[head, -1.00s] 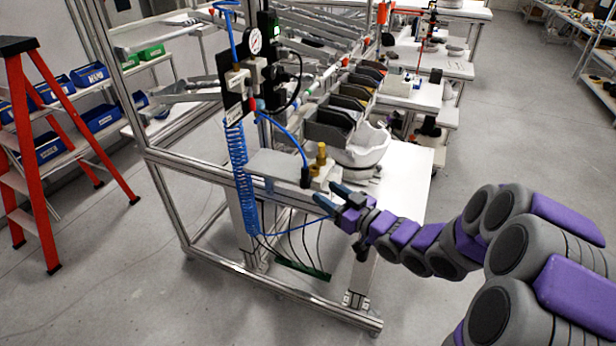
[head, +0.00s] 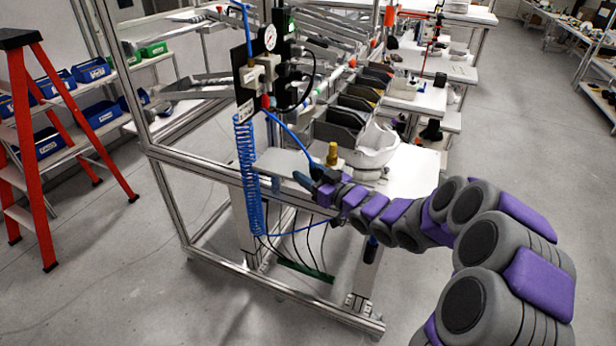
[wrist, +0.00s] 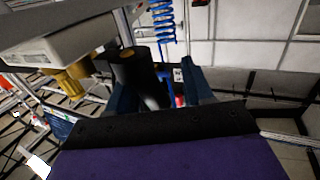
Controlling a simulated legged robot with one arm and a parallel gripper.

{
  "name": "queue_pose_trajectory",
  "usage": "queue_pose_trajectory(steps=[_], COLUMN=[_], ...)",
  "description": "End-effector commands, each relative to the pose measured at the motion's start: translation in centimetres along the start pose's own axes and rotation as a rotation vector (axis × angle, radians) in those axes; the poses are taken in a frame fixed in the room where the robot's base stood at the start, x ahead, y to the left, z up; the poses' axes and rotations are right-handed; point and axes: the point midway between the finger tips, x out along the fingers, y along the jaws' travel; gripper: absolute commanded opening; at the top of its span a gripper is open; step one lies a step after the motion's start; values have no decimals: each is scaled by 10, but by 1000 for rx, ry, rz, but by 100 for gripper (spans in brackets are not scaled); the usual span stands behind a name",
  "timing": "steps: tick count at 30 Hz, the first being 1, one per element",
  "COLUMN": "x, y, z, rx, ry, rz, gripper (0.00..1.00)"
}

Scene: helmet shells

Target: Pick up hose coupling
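The hose coupling (head: 316,171) is a dark cylinder at the end of the blue hose, at the bench's front edge in the head view. In the wrist view the coupling (wrist: 138,76) is black with a brass-coloured centre at its end, and it looks tilted. My gripper (head: 308,182) is right at it in the head view. In the wrist view the blue fingers of my gripper (wrist: 160,88) are spread. The coupling lies close to the left finger, with a gap to the right finger. Contact cannot be told.
A brass fitting (head: 332,153) stands close behind the coupling, beside a white helmet shell (head: 375,146) on the bench (head: 410,165). A coiled blue hose (head: 248,175) hangs at the left near the metal frame. A red ladder (head: 35,150) stands far left.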

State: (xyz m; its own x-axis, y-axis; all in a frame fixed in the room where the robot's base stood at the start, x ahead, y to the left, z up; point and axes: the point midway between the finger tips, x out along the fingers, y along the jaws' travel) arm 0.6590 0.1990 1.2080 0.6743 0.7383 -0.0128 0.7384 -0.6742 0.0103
Motion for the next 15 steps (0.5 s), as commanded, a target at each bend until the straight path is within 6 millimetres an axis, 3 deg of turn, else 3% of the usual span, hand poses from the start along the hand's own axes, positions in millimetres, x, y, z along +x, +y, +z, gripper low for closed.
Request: queue_pose_trajectory(steps=[5,11,15], x=[-2,4,10], y=[8,2,-4], z=[-1,0,1], rx=[7,2,-2], ry=[6,1,-4], rz=[2,2,0], gripper=[51,51,38])
